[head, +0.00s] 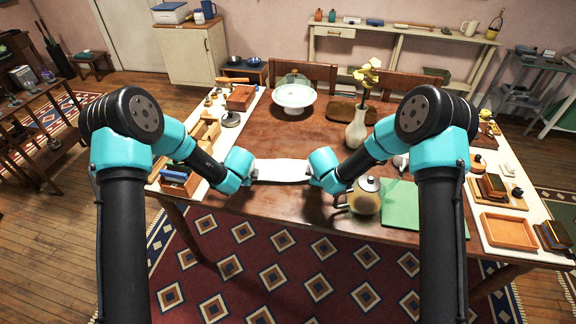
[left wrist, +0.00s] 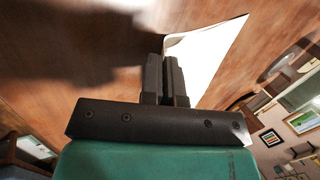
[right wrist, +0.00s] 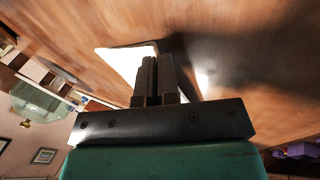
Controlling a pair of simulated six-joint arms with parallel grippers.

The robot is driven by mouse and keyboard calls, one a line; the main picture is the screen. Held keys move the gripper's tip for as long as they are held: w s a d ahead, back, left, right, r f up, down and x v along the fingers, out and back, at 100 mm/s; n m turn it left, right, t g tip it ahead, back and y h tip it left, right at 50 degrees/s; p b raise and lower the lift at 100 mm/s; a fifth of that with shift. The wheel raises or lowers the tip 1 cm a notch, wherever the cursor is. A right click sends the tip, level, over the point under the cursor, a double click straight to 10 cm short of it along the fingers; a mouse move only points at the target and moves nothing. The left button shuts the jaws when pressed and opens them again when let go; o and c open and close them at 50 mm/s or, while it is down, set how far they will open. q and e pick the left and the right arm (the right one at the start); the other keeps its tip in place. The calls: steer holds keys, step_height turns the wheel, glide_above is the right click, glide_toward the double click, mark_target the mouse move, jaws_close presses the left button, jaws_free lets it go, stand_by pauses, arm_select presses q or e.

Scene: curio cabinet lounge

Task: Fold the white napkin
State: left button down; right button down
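The white napkin (head: 282,170) is a narrow pale strip between my two grippers near the front of the wooden table in the head view. My left gripper (head: 254,171) is at its left end and my right gripper (head: 310,173) at its right end. In the left wrist view the fingers (left wrist: 166,75) are close together with the napkin (left wrist: 205,55) running out from them. In the right wrist view the fingers (right wrist: 157,75) are also nearly together at the napkin's (right wrist: 122,60) edge. Both look shut on the cloth; the pinched parts are hidden.
A round teapot (head: 364,197) stands just right of my right gripper, beside a green mat (head: 399,207). A pale vase with yellow flowers (head: 356,132) and a glass-domed cake stand (head: 294,97) stand farther back. Laden pale strips (head: 496,225) run along both table ends.

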arm_select(q)
steer(key=c, duration=1)
jaws_free()
arm_select(e)
steer(key=c, duration=1)
jaws_free()
arm_select(q)
steer(key=shift+s+r, duration=0.15)
steer(key=shift+r, duration=0.35)
arm_select(e)
steer(key=shift+s+r, duration=0.15)
steer(key=shift+r, duration=0.35)
arm_select(q)
steer(key=s+a+v, duration=0.1)
steer(key=v, duration=0.8)
steer(key=shift+s+a, duration=0.15)
steer(key=shift+s, duration=0.15)
arm_select(e)
steer(key=s+a+v, duration=0.1)
steer(key=v, duration=0.8)
steer(key=shift+s+a, duration=0.2)
steer(key=shift+s, duration=0.1)
